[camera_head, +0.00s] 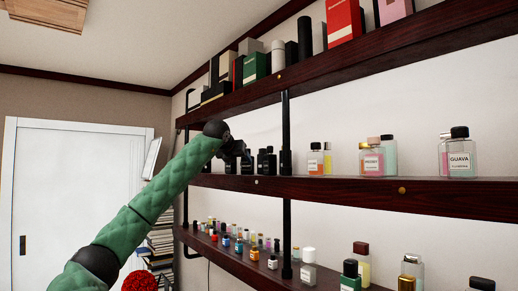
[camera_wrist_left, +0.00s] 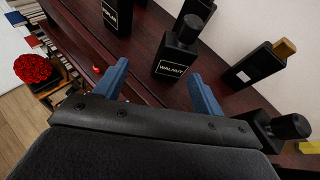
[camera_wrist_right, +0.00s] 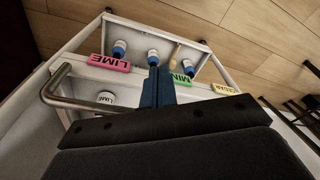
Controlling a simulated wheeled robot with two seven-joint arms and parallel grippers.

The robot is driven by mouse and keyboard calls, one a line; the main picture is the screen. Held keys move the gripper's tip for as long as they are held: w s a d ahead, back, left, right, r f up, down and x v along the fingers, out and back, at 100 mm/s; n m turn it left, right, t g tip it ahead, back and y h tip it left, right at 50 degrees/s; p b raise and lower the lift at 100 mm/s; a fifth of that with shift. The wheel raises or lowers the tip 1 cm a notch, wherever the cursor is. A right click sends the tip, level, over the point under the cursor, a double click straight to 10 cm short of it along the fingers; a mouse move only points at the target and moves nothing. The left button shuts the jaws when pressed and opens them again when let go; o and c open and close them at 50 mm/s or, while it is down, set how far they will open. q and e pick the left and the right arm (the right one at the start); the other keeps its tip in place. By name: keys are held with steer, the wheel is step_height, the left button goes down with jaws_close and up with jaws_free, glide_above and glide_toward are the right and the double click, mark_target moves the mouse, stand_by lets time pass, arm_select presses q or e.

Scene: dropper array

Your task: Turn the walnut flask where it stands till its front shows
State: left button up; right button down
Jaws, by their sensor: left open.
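The walnut flask (camera_wrist_left: 178,52) is a black, square-shouldered bottle with a black cap. It stands upright on the dark wooden shelf, and its WALNUT label faces the left wrist camera, readable and upright. My left gripper (camera_wrist_left: 160,88) is open, its blue fingers spread on either side of the label's lower edge, with the flask just beyond the tips and apart from them. In the head view my left gripper (camera_head: 240,152) is at the dark flasks on the middle shelf, where I cannot single out the walnut one. My right gripper (camera_wrist_right: 160,86) looks shut and empty.
Other black flasks stand close by: one with a partly cut label (camera_wrist_left: 118,14), one with a wooden cap (camera_wrist_left: 258,64), one near the right finger (camera_wrist_left: 278,128).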

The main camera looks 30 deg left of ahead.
mark_target(248, 164)
arm_select(q)
steer(key=shift+w+d+r+y, duration=0.15)
steer(key=shift+w+d+r, duration=0.1)
steer(key=shift+d, duration=0.2)
steer(key=shift+w+d+r+y, duration=0.15)
steer(key=shift+w+d+r, duration=0.1)
steer(key=shift+d, duration=0.15)
steer(key=shift+w+p, duration=0.2)
steer(key=shift+p, duration=0.1)
steer(key=p+x, duration=0.3)
steer(key=x, duration=0.3)
steer(key=shift+w+f, duration=0.15)
steer(key=shift+w, duration=0.2)
steer(key=shift+w+a+f, duration=0.15)
steer(key=shift+w+f, duration=0.05)
steer(key=shift+w, duration=0.15)
arm_select(e)
steer(key=s+d+f, duration=0.2)
steer(key=s+f, duration=0.1)
steer(key=f, duration=0.8)
steer(key=shift+s+d+f, duration=0.15)
steer(key=shift+s+d, duration=0.05)
